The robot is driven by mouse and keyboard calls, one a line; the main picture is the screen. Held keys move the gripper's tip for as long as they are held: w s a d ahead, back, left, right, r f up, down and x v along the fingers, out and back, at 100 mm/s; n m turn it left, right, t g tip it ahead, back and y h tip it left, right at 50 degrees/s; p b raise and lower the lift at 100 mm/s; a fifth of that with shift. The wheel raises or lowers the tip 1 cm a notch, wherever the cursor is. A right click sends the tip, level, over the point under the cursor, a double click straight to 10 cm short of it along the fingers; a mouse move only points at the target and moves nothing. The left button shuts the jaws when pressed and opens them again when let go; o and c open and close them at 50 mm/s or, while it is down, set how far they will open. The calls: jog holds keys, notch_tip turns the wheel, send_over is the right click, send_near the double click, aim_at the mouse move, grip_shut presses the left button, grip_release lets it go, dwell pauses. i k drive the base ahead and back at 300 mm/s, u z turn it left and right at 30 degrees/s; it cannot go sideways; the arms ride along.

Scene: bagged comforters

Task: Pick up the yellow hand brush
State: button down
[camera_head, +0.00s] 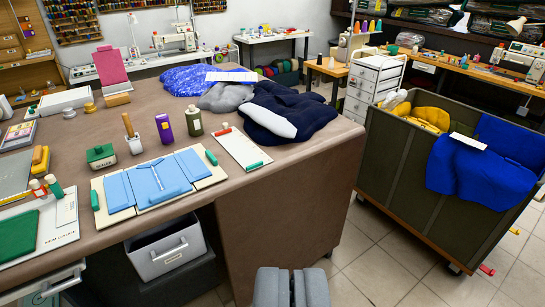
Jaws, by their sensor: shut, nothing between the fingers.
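My gripper (291,288) shows at the bottom centre as two grey fingers side by side, shut and empty. It is in front of the brown worktable (290,190), apart from everything on it. A small yellow item with a brownish side (40,158) lies at the table's left part, far to the left of my gripper. It could be the yellow hand brush, but I cannot tell at this size.
A folding board with light blue cloth (158,182) lies near the table's front edge. Dark blue and patterned folded bedding (285,112) lies at the back. A dark green bin (410,190) with blue and yellow fabric stands at right. Tiled floor (375,275) between table and bin is clear.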

aim_at(40, 158)
jog(key=u, duration=1.35)
jog(key=i, duration=2.35)
jog(key=u, duration=0.4)
